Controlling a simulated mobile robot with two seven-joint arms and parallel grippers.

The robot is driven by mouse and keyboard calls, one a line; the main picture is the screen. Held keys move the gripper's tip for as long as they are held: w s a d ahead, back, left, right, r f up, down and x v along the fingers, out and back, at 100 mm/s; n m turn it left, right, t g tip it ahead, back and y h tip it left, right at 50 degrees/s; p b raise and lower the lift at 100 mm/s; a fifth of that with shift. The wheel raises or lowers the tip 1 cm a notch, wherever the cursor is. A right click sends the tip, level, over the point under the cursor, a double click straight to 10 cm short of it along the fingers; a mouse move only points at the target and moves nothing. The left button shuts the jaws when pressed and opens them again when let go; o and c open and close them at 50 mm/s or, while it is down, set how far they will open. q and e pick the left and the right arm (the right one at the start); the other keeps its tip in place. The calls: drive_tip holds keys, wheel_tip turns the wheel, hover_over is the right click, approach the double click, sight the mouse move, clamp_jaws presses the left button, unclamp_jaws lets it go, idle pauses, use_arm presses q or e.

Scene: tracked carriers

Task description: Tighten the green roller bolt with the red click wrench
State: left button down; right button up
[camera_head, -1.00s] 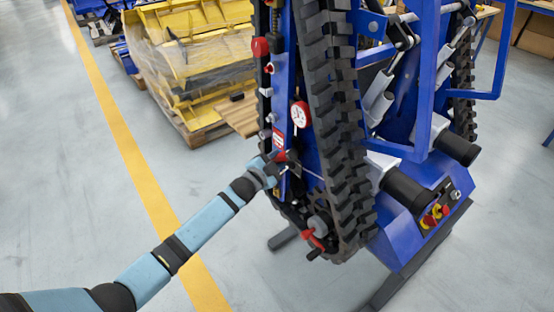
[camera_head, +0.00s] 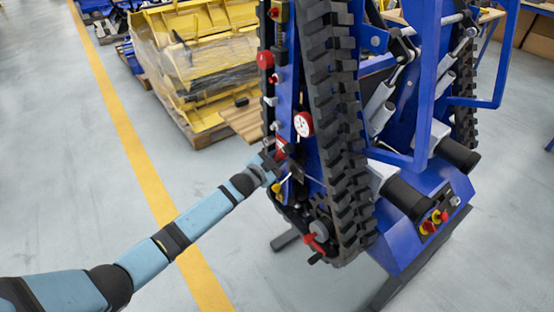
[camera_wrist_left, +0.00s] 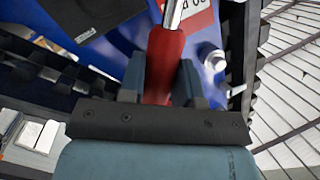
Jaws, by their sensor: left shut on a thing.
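My left gripper (camera_head: 277,163) is at the near side of the upright blue tracked carrier, left of its black track. In the left wrist view the gripper (camera_wrist_left: 160,85) is shut on the red handle of the click wrench (camera_wrist_left: 164,50). A bright metal shaft (camera_wrist_left: 173,13) runs from the handle to the top edge of that view, and its far end is out of the picture. A bit of red (camera_head: 281,152) shows at the gripper in the head view. I cannot pick out a green roller bolt in either view. My right gripper is not in view.
The black rubber track (camera_head: 338,130) stands just right of my gripper. A white dial with a red rim (camera_head: 303,124) is above it, and a red clamp (camera_head: 315,243) below. A pallet of yellow parts (camera_head: 195,75) stands behind. The floor (camera_head: 80,190) at left is clear.

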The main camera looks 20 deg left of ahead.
use_arm(q)
drive_tip(key=shift+w+a+r+n+p, duration=0.3)
drive_tip(key=shift+r+p, duration=0.2)
drive_tip(key=shift+p, duration=0.15)
drive_tip(key=shift+w+a, duration=0.1)
drive_tip(key=shift+a, duration=0.05)
drive_tip(key=shift+w+a+r+n+g+p, duration=0.35)
drive_tip(key=shift+n+p, duration=0.15)
drive_tip(key=shift+p, duration=0.15)
drive_tip(key=shift+a, duration=0.15)
drive_tip(key=shift+w+a+r+n+p, duration=0.2)
drive_tip(key=shift+w+a+n+p, duration=0.2)
drive_tip(key=shift+n, duration=0.1)
drive_tip(key=a+n, duration=0.1)
drive_tip(key=w+a+n+g, duration=0.1)
drive_tip(key=w+a+n+b, duration=0.1)
drive_tip(key=shift+w+a+r+g+h, duration=0.2)
drive_tip(key=shift+w+r+g+h, duration=0.05)
drive_tip(key=shift+h, duration=0.15)
drive_tip(key=shift+d, duration=0.1)
